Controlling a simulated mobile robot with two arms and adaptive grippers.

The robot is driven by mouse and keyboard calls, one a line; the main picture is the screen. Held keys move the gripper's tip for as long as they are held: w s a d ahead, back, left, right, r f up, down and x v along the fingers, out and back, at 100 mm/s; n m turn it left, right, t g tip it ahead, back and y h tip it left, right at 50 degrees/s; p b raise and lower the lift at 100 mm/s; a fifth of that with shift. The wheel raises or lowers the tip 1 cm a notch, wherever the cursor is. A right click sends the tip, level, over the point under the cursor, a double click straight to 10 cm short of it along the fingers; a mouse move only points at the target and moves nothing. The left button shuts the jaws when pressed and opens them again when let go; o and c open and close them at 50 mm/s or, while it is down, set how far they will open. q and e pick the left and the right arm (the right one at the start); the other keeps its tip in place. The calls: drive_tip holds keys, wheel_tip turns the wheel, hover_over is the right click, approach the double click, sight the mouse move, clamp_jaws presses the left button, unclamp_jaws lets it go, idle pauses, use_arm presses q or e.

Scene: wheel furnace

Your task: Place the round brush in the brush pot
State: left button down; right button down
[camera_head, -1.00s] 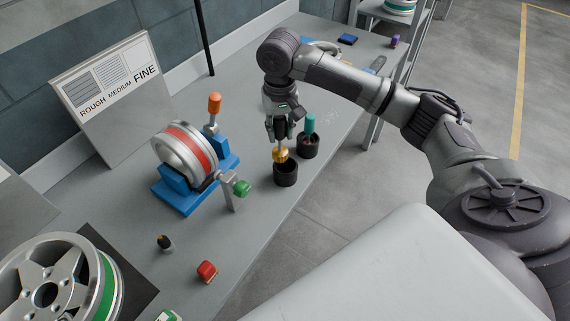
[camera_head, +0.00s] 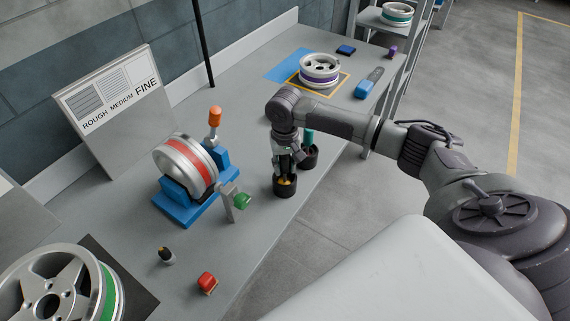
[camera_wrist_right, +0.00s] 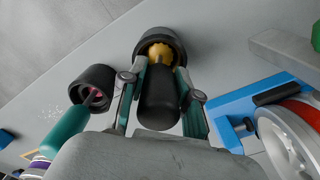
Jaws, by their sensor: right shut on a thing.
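The round brush has a black handle (camera_wrist_right: 158,98) and a yellow head (camera_wrist_right: 160,53). In the right wrist view its head is inside the mouth of a black pot (camera_wrist_right: 176,42). My right gripper (camera_wrist_right: 160,90) is shut on the brush handle, above that pot. In the head view my right gripper (camera_head: 288,160) is right over the black pot (camera_head: 284,188), and a bit of the yellow head (camera_head: 287,180) shows at the rim. Whether the brush touches the pot's bottom is hidden. My left gripper is not in view.
A second black pot (camera_head: 309,158) with a teal-handled tool (camera_head: 309,136) stands close behind. A blue stand (camera_head: 181,205) with a red-banded wheel (camera_head: 188,165) and a green-knobbed clamp (camera_head: 241,201) is to the left. The bench's front edge is near the pots.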

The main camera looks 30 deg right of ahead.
drive_tip(key=c, duration=0.8)
unclamp_jaws()
drive_tip(key=shift+f, duration=0.1)
wheel_tip(320, 180, up, 12)
drive_tip(key=shift+r+b, duration=0.15)
drive_tip(key=shift+b, duration=0.5)
